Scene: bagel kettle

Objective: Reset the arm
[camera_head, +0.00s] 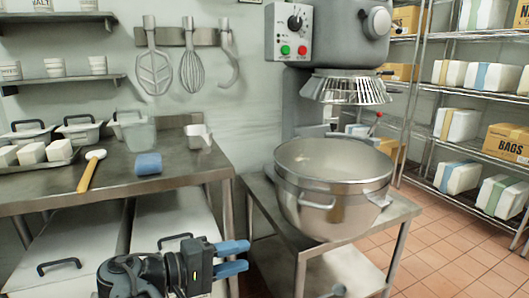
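My gripper (246,256) is at the bottom of the view, left of centre, with two blue fingers pointing right. A gap shows between the fingers, and nothing is held there. The gripper is in front of the steel worktable (190,172) and below its top. It is left of the low steel stand (398,212) and apart from it. My dark arm links enter from the bottom edge.
A large steel mixing bowl (333,190) stands on the low stand under the mixer (345,45). A blue sponge (148,164) and a wooden-handled tool (88,175) lie on the worktable. White bins (68,245) sit beneath it. Tiled floor (435,255) is open at right.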

